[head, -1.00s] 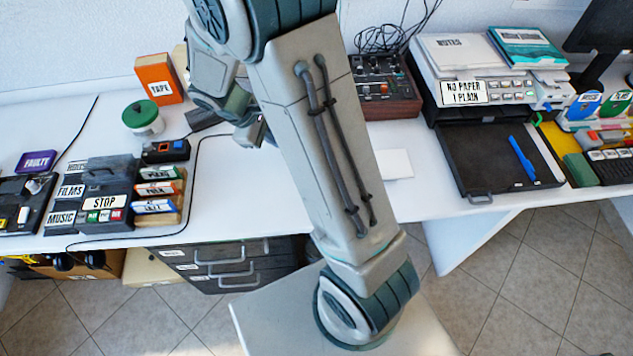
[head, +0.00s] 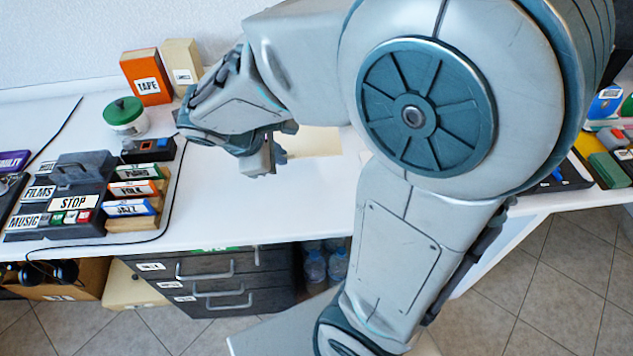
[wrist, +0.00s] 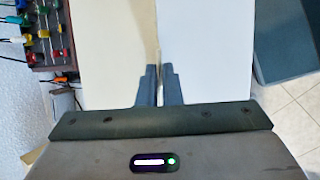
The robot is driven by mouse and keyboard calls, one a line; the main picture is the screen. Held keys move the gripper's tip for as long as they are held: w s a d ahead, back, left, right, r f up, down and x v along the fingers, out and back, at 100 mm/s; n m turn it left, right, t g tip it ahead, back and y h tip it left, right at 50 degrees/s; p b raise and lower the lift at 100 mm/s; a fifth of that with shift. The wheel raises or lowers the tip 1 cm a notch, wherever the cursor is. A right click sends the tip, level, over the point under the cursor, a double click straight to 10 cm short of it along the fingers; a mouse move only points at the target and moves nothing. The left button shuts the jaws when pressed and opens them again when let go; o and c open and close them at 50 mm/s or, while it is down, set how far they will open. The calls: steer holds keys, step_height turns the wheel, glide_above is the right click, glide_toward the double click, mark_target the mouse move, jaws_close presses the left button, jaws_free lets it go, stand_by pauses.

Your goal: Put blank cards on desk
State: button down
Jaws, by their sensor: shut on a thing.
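A flat, plain cream card (head: 315,142) shows in the head view just right of my gripper (head: 268,165), partly hidden by my arm. In the wrist view the cream card (wrist: 110,60) fills the area left of the fingers. Its long straight edge runs up to the gap between the fingertips (wrist: 160,72). The fingers are almost together and shut on this thin edge. Whether it is one card or several cannot be told. The white desk (head: 225,195) lies below my gripper, and bare white desk shows right of the fingers in the wrist view.
A cream box (head: 183,78), an orange TAPE box (head: 146,75) and a green-lidded jar (head: 125,115) stand at the back left. A dark media unit (head: 70,195) sits left. Knobbed equipment (wrist: 43,35) and a dark tray (wrist: 285,35) flank the wrist view. The desk's middle front is clear.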

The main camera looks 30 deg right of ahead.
steer(key=shift+s+f, duration=0.1)
steer(key=shift+s, duration=0.2)
steer(key=w+a+f, duration=0.1)
steer(key=a+f, duration=0.1)
steer(key=a, duration=0.1)
steer(key=w+a+f+b, duration=0.1)
steer(key=a+f, duration=0.1)
steer(key=a, duration=0.2)
steer(key=w+a+f+b, duration=0.1)
steer(key=a+f, duration=0.2)
steer(key=a, duration=0.1)
steer(key=shift+a, duration=0.15)
steer(key=shift+f+b, duration=0.4)
steer(key=shift+f, duration=1.6)
steer(key=shift+f, duration=0.1)
steer(key=c, duration=2)
jaws_free()
steer(key=shift+o, duration=0.5)
